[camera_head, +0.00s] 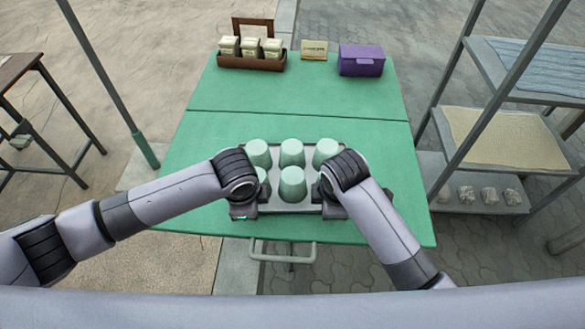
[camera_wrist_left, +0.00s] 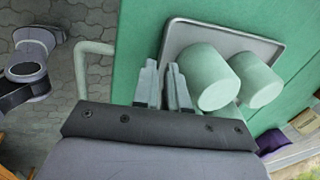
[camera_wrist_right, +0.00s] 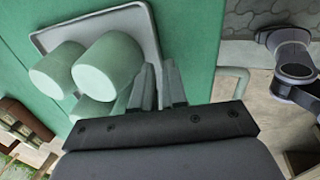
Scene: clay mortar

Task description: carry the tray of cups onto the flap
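A grey tray (camera_head: 293,208) of several upside-down pale green cups (camera_head: 291,153) is over the near panel of the green table (camera_head: 400,170), close to its front edge. I cannot tell whether it touches the tabletop. This panel, hinged or seamed across the middle, may be the flap. My left gripper (camera_head: 247,210) is at the tray's left side; in the left wrist view its fingers (camera_wrist_left: 166,85) close around the tray rim (camera_wrist_left: 185,28). My right gripper (camera_head: 332,207) is at the right side, its fingers (camera_wrist_right: 158,85) around the rim (camera_wrist_right: 145,12).
On the table's far panel stand a brown box with jars (camera_head: 250,61), a small card sign (camera_head: 314,50) and a purple box (camera_head: 361,60). A metal bracket (camera_head: 282,258) juts below the front edge. A shelf rack (camera_head: 505,140) is at right; a post (camera_head: 140,145) stands left.

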